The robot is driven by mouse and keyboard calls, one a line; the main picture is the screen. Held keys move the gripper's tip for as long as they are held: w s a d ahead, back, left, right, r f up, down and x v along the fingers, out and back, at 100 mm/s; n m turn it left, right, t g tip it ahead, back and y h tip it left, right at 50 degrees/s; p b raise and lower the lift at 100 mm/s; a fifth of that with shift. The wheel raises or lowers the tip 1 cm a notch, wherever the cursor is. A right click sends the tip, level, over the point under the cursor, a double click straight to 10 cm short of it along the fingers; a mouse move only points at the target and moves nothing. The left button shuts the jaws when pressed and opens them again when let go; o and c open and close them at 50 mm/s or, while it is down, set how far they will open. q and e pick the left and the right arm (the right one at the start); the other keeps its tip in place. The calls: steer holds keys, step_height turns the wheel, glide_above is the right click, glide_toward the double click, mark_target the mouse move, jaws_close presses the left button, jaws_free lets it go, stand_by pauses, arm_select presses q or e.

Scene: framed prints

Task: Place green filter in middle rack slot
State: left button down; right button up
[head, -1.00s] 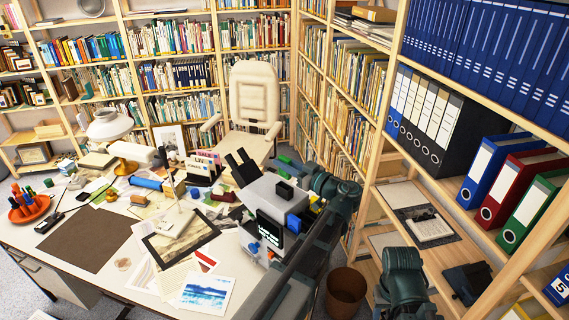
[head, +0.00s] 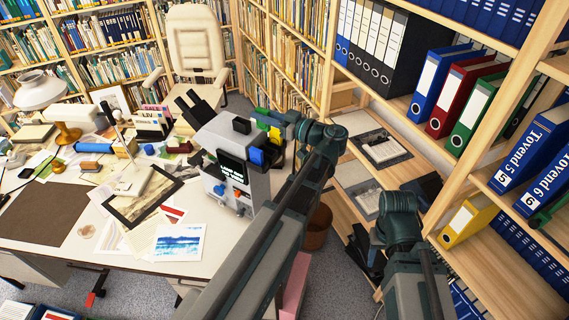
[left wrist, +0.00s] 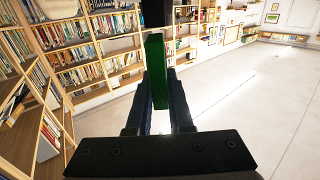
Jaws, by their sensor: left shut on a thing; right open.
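My left gripper (left wrist: 161,82) is shut on the green filter (left wrist: 157,62), a thin green slab standing upright between the fingers in the left wrist view. In the head view my left gripper (head: 280,118) is beside a grey device (head: 242,184) at the desk's right end, and a little green shows there. Blue (head: 257,157) and yellow (head: 275,135) pieces show at this device. I cannot tell the rack or its middle slot apart clearly; my arm hides part of that area. My right gripper (head: 364,252) is open and empty, low near the shelving.
The white desk (head: 122,258) holds papers, a brown mat (head: 42,215), a lamp (head: 40,92) and a framed print (head: 140,195). Wooden shelving with binders (head: 470,95) stands close on the right. A brown bin (head: 318,228) is on the floor behind my left arm.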

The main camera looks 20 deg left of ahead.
mark_target(257, 140)
arm_select(q)
steer(key=shift+d+f, duration=0.25)
steer(key=shift+d, duration=0.05)
steer(key=shift+f, duration=0.1)
step_height(257, 140, down, 6)
steer(key=b, duration=0.6)
steer(key=shift+f+b, duration=0.15)
steer(key=shift+b, duration=0.15)
step_height(257, 140, down, 4)
steer(key=b, duration=0.3)
steer(key=shift+r, duration=0.25)
steer(key=shift+f+b, duration=0.2)
steer(key=shift+b, duration=0.2)
steer(key=c, duration=0.8)
jaws_free()
steer(key=shift+r, duration=0.1)
